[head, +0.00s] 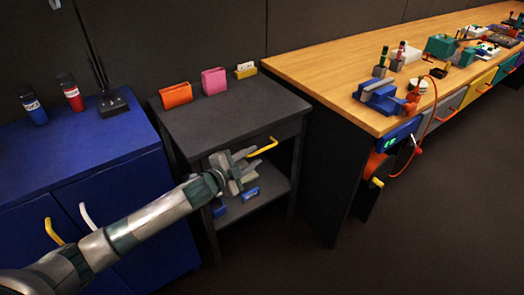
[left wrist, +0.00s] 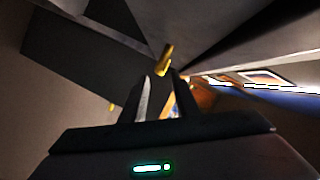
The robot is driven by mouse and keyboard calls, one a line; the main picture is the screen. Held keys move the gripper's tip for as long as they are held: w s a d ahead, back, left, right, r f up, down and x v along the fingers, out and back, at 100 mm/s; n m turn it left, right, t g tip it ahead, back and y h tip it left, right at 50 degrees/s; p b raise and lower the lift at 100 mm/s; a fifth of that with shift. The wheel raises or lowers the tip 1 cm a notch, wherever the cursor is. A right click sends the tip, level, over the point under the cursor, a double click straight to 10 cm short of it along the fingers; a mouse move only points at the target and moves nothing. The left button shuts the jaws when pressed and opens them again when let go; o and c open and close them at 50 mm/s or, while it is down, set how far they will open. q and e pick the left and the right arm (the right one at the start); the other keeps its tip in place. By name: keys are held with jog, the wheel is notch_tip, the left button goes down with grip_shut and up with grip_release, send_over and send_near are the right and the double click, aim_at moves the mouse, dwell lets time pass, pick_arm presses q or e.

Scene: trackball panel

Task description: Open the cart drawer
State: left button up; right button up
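The dark grey cart (head: 235,105) stands between the blue cabinet and the wooden workbench. Its drawer front (head: 288,131) sits under the top and looks closed; the arm covers part of it. A yellow bar handle (head: 263,146) is on the drawer front. My left gripper (head: 259,155) is in front of the drawer with its fingers apart, close to the handle. In the left wrist view the yellow handle (left wrist: 165,58) shows just beyond the fingertips (left wrist: 160,76); I cannot tell whether they touch. My right gripper is not in view.
Orange (head: 176,95), pink (head: 214,81) and yellow (head: 246,70) holders stand on the cart top. Small blue items (head: 250,194) lie on the lower shelf. The blue cabinet (head: 80,160) is left, the workbench (head: 330,68) right. Floor (head: 440,220) in front is clear.

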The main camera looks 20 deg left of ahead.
aim_at(259, 152)
pick_arm(q)
jog(key=shift+x, duration=3.05)
jog(key=shift+c, duration=0.4)
jog(key=shift+s, duration=0.1)
grip_shut()
